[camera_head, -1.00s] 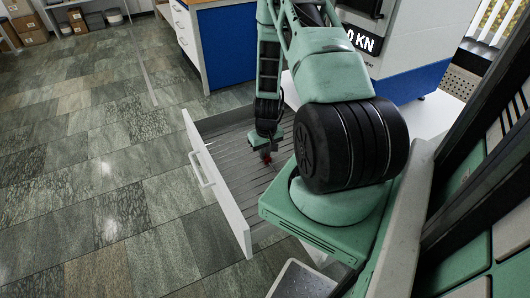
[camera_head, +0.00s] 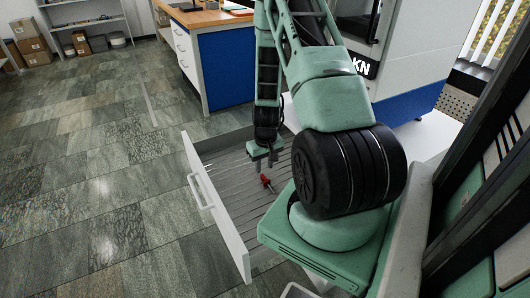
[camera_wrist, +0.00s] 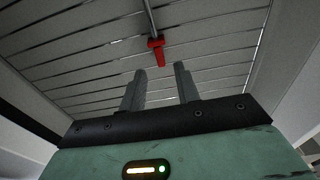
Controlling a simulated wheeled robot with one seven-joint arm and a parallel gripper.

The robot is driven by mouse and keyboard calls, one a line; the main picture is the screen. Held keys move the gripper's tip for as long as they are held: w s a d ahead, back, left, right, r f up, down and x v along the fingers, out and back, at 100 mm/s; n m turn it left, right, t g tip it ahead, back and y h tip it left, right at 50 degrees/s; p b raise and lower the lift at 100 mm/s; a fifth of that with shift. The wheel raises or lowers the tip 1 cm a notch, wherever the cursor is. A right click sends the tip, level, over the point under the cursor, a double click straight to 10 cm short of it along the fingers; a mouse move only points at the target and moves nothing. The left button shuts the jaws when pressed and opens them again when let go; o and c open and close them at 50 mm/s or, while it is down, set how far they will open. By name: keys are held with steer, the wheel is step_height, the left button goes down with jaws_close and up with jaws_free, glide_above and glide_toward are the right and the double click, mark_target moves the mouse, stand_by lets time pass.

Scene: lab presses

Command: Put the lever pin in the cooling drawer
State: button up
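The lever pin (camera_head: 266,182), with a red head, lies on the slatted floor inside the open cooling drawer (camera_head: 219,200). In the wrist view its red head (camera_wrist: 157,50) faces my gripper and its grey rod runs away from it, up to the picture's top edge. My gripper (camera_head: 264,161) is above the drawer floor, apart from the pin. In the wrist view its two fingers (camera_wrist: 160,71) are spread with nothing between them.
The drawer's white front panel with its handle stands out over the tiled floor (camera_head: 110,200). A blue and white cabinet with a wooden top (camera_head: 222,18) is behind. A white and blue machine (camera_head: 415,90) stands at the back right.

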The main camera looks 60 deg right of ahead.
mark_target(265, 178)
step_height(265, 178, up, 7)
steer(key=w+a+r+n+y, duration=0.15)
steer(key=a+r, duration=0.25)
steer(key=a, duration=0.4)
steer(key=w+a+r+n, duration=0.2)
steer(key=a+r+n, duration=0.15)
steer(key=a, duration=0.45)
steer(key=w+a+r+n, duration=0.15)
steer(key=a+r, duration=0.25)
steer(key=a, duration=0.5)
steer(key=s+a+r+n, duration=0.3)
steer(key=s+a+r, duration=0.1)
steer(key=s+a, duration=0.4)
steer(key=s+a+r+n, duration=0.4)
steer(key=s+a, duration=0.4)
steer(key=a, duration=0.2)
steer(key=shift+s+r+g, duration=0.25)
steer(key=shift+r+g, duration=0.15)
steer(key=shift+r, duration=0.25)
steer(key=shift+h, duration=0.25)
